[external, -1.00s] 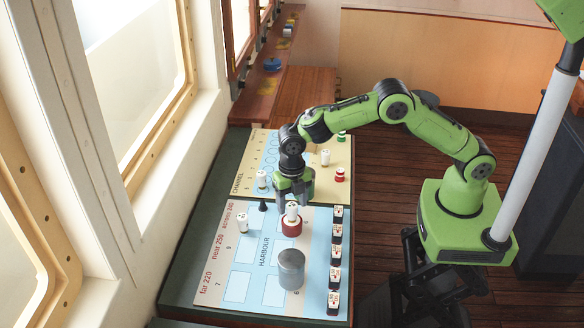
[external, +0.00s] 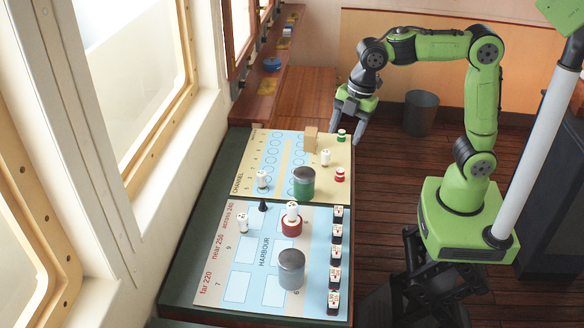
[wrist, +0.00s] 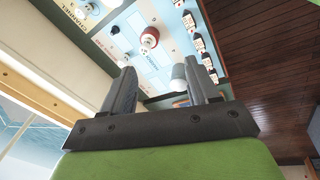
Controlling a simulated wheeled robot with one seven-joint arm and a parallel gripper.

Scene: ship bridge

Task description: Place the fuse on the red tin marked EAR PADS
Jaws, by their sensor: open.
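A white cylinder with dark marks, apparently the fuse (external: 292,208), stands upright on top of the red tin (external: 291,228) on the blue harbour board. The tin's lettering is too small to read. In the wrist view the red tin (wrist: 150,33) and the white fuse (wrist: 147,42) on it show beyond the fingers. My gripper (external: 348,140) is open and empty, raised by the far right end of the boards, well apart from the tin. Both fingers of my gripper (wrist: 160,68) show in the wrist view with nothing between them.
A grey cylinder (external: 291,268), a green tin (external: 304,185), a tan block (external: 310,138) and a dark cone (external: 262,206) stand on the boards. Other white cylinders (external: 242,223) stand nearby. Several small blocks (external: 336,235) line the right edge. Windows border the left.

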